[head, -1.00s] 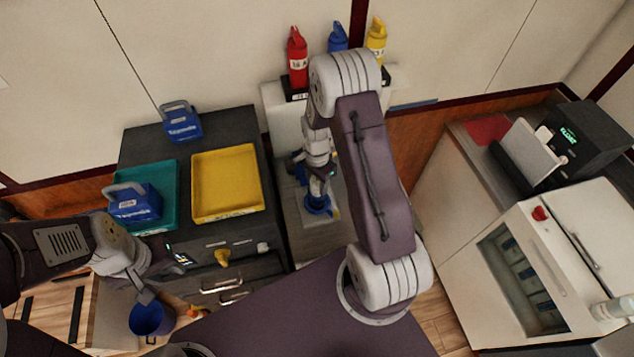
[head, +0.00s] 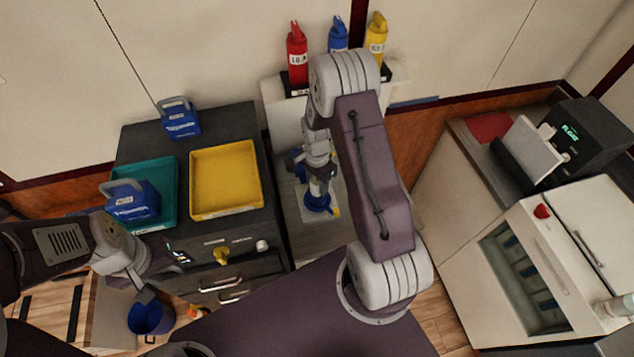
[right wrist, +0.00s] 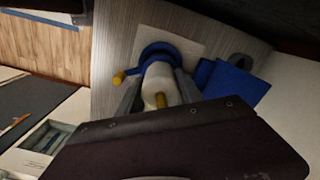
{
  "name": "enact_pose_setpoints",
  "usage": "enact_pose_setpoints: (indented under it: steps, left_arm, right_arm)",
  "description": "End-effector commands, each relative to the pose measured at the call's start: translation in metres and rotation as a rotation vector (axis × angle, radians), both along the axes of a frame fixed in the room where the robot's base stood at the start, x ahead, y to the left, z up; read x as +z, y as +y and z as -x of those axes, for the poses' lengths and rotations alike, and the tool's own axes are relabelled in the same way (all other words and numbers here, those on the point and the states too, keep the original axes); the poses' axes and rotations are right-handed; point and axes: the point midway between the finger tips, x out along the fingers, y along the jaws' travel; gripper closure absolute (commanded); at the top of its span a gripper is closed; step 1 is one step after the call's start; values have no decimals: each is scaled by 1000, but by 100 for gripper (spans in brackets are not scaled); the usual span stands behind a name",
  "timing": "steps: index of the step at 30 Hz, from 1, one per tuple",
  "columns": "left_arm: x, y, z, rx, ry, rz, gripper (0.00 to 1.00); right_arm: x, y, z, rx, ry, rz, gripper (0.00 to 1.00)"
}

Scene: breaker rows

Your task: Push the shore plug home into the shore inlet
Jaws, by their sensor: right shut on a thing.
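The shore plug (right wrist: 158,82) is a pale cylinder with a yellow lug, in the right wrist view. My right gripper (right wrist: 157,100) is shut on it, one grey finger on each side. The plug's far end is at the blue ring of the shore inlet (right wrist: 165,48), which sits on a pale plate. I cannot tell how deep the plug is in the ring. In the head view my right gripper (head: 319,188) is small, just above the blue inlet (head: 317,204). My left gripper (head: 164,277) is open and empty in front of the dark drawer cabinet.
A blue flap (right wrist: 233,82) stands right beside the inlet. A yellow tray (head: 255,180) and a teal tray (head: 168,205) with a blue case (head: 133,200) lie on the dark cabinet at left. Red, blue and yellow bottles stand behind my right arm.

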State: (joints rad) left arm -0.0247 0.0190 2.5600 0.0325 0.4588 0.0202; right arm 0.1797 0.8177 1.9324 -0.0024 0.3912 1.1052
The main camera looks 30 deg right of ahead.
Motion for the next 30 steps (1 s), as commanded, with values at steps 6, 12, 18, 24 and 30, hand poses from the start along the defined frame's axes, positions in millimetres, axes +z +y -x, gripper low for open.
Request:
enact_pose_setpoints:
  steps: [6, 12, 18, 24, 30]
  left_arm:
    - [-5, 0, 0, 0, 0, 0, 64]
    - [-9, 0, 0, 0, 0, 0, 64]
    - [-12, 0, 0, 0, 0, 0, 64]
    - [-16, 0, 0, 0, 0, 0, 64]
    - [-20, 0, 0, 0, 0, 0, 64]
  right_arm:
    - [-6, 0, 0, 0, -1, 1, 100]
    - [-11, 0, -1, 0, -1, 1, 100]
    - [-16, 0, -1, 0, -2, 0, 100]
    - [-21, 0, -1, 0, -2, 0, 100]
    - [-26, 0, -1, 0, -2, 0, 100]
